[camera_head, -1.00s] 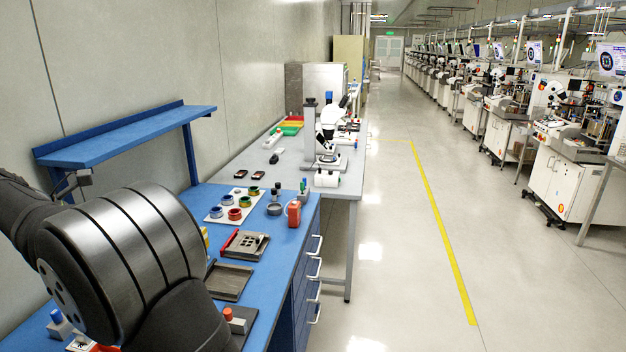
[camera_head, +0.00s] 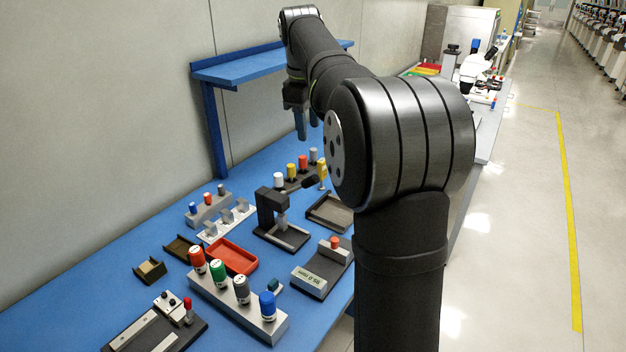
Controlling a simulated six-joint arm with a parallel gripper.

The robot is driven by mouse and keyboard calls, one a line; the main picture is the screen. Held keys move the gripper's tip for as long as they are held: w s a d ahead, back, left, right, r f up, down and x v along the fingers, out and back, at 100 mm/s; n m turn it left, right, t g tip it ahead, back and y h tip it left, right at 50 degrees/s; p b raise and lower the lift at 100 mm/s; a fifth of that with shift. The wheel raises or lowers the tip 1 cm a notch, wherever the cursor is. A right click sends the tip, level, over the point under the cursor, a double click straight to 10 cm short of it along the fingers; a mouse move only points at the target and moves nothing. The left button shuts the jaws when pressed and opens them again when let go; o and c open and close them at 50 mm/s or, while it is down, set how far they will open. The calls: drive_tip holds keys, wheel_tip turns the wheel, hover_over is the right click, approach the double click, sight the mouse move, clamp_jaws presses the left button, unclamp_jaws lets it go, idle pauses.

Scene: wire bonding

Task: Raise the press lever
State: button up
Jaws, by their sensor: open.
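The small black press (camera_head: 268,213) stands on its dark base on the blue bench, left of my arm. My forearm hides part of the bench to the right.
A block with several coloured-cap bottles (camera_head: 236,301) stands in front of the press, beside a red tray (camera_head: 232,256). A device with a red button (camera_head: 322,266) is at right. Several capped bottles stand behind the lever. A blue shelf (camera_head: 262,66) is left of my gripper.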

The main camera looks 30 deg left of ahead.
sight(313, 179)
drive_tip(key=f, duration=0.5)
drive_tip(key=w+f, duration=0.1)
drive_tip(key=f, duration=0.5)
drive_tip(key=w+f, duration=0.1)
drive_tip(key=f, duration=0.5)
drive_tip(key=shift+w+a, duration=0.15)
drive_tip(key=shift+w, duration=0.05)
drive_tip(key=shift+r, duration=0.1)
clamp_jaws()
